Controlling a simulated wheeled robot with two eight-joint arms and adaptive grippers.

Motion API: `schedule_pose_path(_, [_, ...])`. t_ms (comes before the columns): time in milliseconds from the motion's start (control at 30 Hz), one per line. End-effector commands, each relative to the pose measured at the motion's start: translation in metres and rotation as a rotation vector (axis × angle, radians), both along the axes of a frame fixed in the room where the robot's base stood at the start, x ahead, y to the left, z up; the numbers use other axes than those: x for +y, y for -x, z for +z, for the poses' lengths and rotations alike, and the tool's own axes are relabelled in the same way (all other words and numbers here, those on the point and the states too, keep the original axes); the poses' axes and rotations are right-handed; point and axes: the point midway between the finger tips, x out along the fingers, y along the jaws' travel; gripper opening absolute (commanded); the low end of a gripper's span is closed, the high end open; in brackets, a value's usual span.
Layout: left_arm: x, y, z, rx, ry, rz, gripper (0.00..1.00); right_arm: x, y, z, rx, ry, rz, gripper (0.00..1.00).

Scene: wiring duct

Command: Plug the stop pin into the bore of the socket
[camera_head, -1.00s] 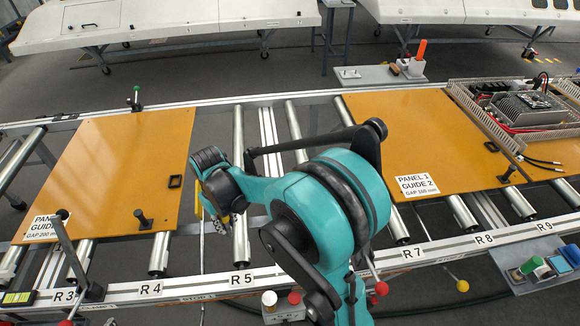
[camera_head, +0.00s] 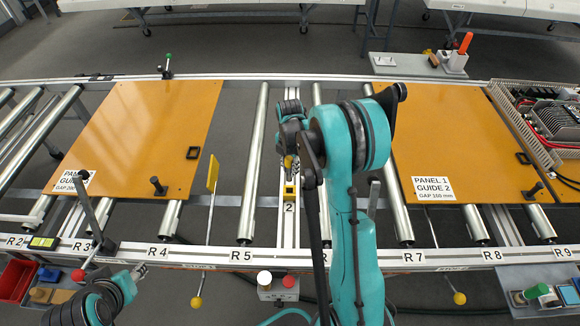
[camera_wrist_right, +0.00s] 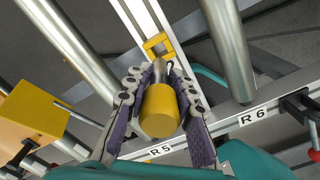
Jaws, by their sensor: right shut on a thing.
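The stop pin (camera_wrist_right: 161,108) is a yellow cylinder with a grey metal end, held between the fingers of my right gripper (camera_wrist_right: 160,98). In the head view, my right gripper (camera_head: 289,160) hangs over the central aluminium rail, with a bit of yellow at its fingers. The socket (camera_wrist_right: 158,46) is a small yellow square frame on that rail. It also shows in the head view (camera_head: 290,190), just in front of the gripper, above a label "2". The pin's metal end points toward the socket and appears apart from it. My left gripper (camera_head: 138,271) is at the lower left, too small to judge.
Orange panels lie on the rollers at left (camera_head: 140,130) and right (camera_head: 450,130). A yellow plate on a rod (camera_head: 212,174) stands left of the rail. Metal rollers (camera_head: 254,165) flank the rail. The front beam carries labels R 2 to R 9.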

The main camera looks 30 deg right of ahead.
Motion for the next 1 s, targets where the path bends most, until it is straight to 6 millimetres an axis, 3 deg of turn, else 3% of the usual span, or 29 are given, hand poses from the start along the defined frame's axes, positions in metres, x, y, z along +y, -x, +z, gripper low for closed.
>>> schedule_pose_path(467, [0.000, 0.000, -0.004, 0.000, 0.000, 0.000, 0.40, -0.001, 0.000, -0.003, 0.000, 0.000, -0.001, 0.00])
schedule_pose_path(1000, [0.000, 0.000, -0.042, 0.000, 0.000, 0.000, 0.40, -0.001, -0.001, -0.050, 0.000, 0.000, -0.001, 0.00])
